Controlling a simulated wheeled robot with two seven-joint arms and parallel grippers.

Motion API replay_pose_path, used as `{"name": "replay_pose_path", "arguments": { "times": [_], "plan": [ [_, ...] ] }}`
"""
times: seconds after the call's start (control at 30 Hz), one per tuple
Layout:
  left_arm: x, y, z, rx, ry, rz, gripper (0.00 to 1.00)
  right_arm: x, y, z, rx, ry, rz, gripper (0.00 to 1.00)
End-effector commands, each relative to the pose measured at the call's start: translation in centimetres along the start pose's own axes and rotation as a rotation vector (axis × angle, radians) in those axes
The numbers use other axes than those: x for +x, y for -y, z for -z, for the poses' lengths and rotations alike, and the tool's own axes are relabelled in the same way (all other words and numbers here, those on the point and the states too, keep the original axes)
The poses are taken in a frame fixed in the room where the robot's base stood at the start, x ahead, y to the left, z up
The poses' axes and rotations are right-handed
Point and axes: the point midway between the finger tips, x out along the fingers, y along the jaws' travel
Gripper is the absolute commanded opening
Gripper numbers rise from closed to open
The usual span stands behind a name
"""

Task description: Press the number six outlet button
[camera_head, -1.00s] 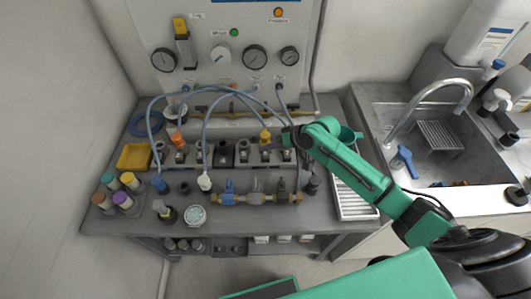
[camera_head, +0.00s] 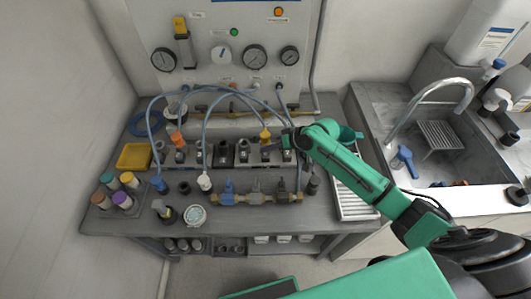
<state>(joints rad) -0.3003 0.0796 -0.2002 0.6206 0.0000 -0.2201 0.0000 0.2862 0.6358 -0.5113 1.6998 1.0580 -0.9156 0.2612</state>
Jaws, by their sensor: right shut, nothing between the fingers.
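A row of several outlet blocks with small buttons (camera_head: 243,152) runs along the back of the bench. Their number labels are too small to read, so I cannot tell which is number six. My right gripper (camera_head: 280,145) is shut and empty, over the right end of this row, just right of the orange-yellow connector (camera_head: 265,135). Its fingertips are small and dark, and I cannot tell whether they touch a block. The gripper and wrist partly hide the rightmost blocks. My left gripper is not in view.
Blue hoses (camera_head: 204,120) arch over the outlet row. A gauge panel (camera_head: 235,70) stands behind. Blue and brass valves (camera_head: 254,197) lie in front. A yellow tray (camera_head: 134,157) and colour-capped jars (camera_head: 122,200) are at left; a sink (camera_head: 450,160) is at right.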

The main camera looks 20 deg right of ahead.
Motion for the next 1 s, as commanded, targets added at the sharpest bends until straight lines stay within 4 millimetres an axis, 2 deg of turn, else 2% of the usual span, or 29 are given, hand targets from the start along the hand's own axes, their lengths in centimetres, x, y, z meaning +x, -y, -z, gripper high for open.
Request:
{"name": "replay_pose_path", "arguments": {
  "times": [1.0],
  "plan": [
    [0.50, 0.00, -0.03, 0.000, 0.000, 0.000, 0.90, 0.71, -0.47, -0.53, -0.001, 0.000, 0.001, 0.00]
  ]
}}
